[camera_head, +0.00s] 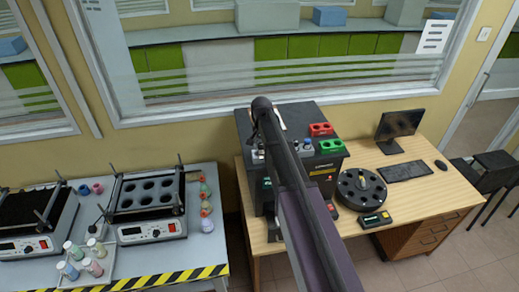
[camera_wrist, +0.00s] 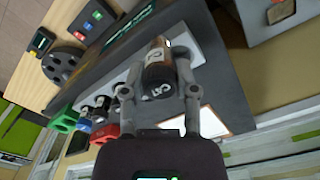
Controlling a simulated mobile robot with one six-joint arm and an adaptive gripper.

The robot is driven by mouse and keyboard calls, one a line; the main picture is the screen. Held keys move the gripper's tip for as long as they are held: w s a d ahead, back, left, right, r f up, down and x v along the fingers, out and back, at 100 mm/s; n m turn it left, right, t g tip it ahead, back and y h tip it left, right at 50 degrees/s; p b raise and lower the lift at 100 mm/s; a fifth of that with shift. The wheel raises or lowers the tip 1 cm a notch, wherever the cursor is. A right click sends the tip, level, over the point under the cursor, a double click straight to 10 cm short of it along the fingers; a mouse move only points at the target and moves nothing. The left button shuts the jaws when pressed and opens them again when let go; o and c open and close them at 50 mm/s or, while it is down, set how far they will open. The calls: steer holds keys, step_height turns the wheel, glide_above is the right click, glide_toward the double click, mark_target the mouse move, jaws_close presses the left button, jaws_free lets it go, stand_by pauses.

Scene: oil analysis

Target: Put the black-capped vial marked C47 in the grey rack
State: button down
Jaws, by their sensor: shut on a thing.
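My gripper (camera_wrist: 160,76) is shut on a vial (camera_wrist: 158,52) in the wrist view, one finger on each side. The vial has a brownish body and a black cap with white characters on it; they look like C4 and a further digit that I cannot read surely. A light grey rack-like strip (camera_wrist: 131,78) lies behind and below the vial, with several dark-capped vials (camera_wrist: 97,104) at its left part. I cannot tell whether the held vial touches it. In the head view my arm hides most of this area.
The dark analyser (camera_head: 329,167) stands on the wooden desk (camera_head: 427,205). A red rack (camera_head: 321,129) and a green rack (camera_head: 331,146) sit on top. A black carousel (camera_head: 362,190), a monitor (camera_head: 400,124) and a keyboard (camera_head: 405,171) are to the right. A heater block (camera_head: 148,207) is left.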

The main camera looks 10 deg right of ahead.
steer(key=shift+w+a+f, duration=0.15)
steer(key=shift+w, duration=1.1)
steer(key=shift+w, duration=0.45)
steer(key=shift+w+f+b, duration=0.2)
steer(key=shift+w+b, duration=0.1)
steer(key=shift+s+f+b, duration=0.1)
steer(key=shift+f+b, duration=1.5)
steer(key=shift+f, duration=0.05)
steer(key=shift+f, duration=0.1)
steer(key=shift+c, duration=1.9)
jaws_free()
